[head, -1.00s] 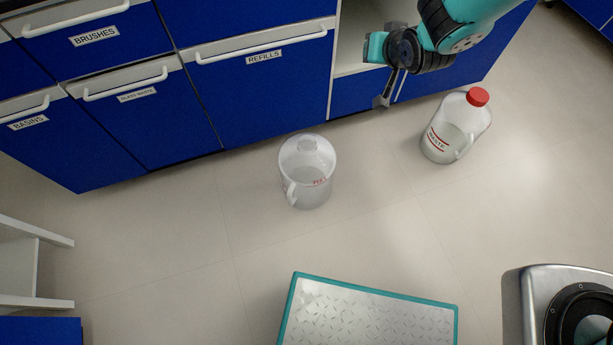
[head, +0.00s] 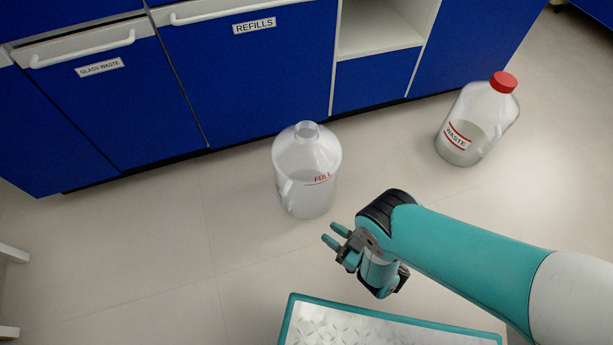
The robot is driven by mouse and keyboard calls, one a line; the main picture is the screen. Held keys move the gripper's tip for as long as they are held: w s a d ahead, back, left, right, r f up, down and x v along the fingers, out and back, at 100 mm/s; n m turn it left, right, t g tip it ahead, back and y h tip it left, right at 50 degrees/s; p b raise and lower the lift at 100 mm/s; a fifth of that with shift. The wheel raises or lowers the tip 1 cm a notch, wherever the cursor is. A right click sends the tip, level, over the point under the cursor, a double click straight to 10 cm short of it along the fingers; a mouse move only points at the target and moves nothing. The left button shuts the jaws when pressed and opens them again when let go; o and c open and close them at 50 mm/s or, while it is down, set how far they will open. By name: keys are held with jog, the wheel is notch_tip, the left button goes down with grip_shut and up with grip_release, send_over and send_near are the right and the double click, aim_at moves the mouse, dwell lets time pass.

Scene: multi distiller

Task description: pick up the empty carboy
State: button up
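The empty carboy (head: 307,172) is a clear, uncapped jug with a red "FULL" line and a side handle.
Blue cabinets (head: 240,85) with drawers and an open shelf niche (head: 375,30) run along the back. A teal-edged platform with a patterned metal top (head: 375,328) is at the bottom. White legs (head: 10,254) show at the left edge. Floor between carboy and waste jug is clear.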

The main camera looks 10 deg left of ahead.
aim_at(285, 199)
jog(key=b+x, duration=1.1)
jog(key=b, duration=0.3)
jog(key=shift+w+a+b, duration=0.2)
jog(key=shift+a+b, duration=0.1)
jog(key=shift+b, duration=0.1)
jog(key=b+x, duration=0.2)
jog(key=f+b+x, duration=0.1)
jog(key=b+x, duration=0.1)
jog(key=b, duration=0.1)
jog(key=shift+w, duration=0.15)
jog(key=shift+w+a+r+b, duration=0.25)
jog(key=shift+a+r+b, duration=0.1)
jog(key=shift+a+r, duration=0.05)
grip_shut()
